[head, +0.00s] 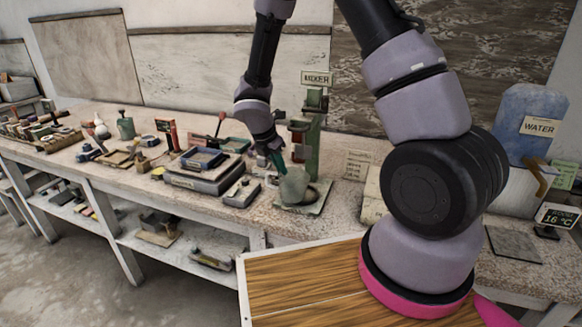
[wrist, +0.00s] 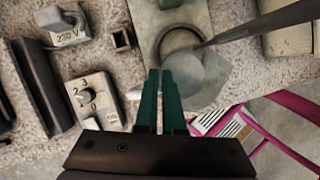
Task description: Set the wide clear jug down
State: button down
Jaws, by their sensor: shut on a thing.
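The clear jug (head: 294,186) looks greyish and see-through and appears upright at the green mixer (head: 308,135). It is over the mixer's pale base plate (head: 318,205), which has a dark ring. I cannot tell whether the jug's bottom touches the plate. My gripper (head: 277,160) reaches down from the upper left, its green fingers shut on the jug at its near rim or wall. In the wrist view the fingers (wrist: 163,98) point at the jug (wrist: 186,72), a round hazy shape beside the ring (wrist: 178,38). The fingertips partly hide the jug's edge.
A dial box (wrist: 90,98) and a 230 V plug (wrist: 62,22) lie left of the plate in the wrist view. A grey bar (wrist: 262,22) crosses above the jug's right side. A flat dark device (head: 203,172) is left; a blue water tank (head: 528,120) stands right.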

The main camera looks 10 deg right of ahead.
jog(key=d, duration=0.1)
jog(key=w+d+f, duration=0.1)
jog(key=w+d, duration=0.1)
jog(key=d, duration=0.1)
jog(key=shift+f, duration=0.25)
jog(key=shift+f, duration=0.15)
jog(key=c, duration=1)
grip_release()
jog(key=s+a, duration=0.2)
jog(key=a, duration=0.1)
jog(key=s+a+r, duration=0.1)
jog(key=s+a, duration=0.1)
jog(key=a, duration=0.2)
jog(key=s+a, duration=0.2)
jog(key=a, duration=0.2)
jog(key=shift+r, duration=0.2)
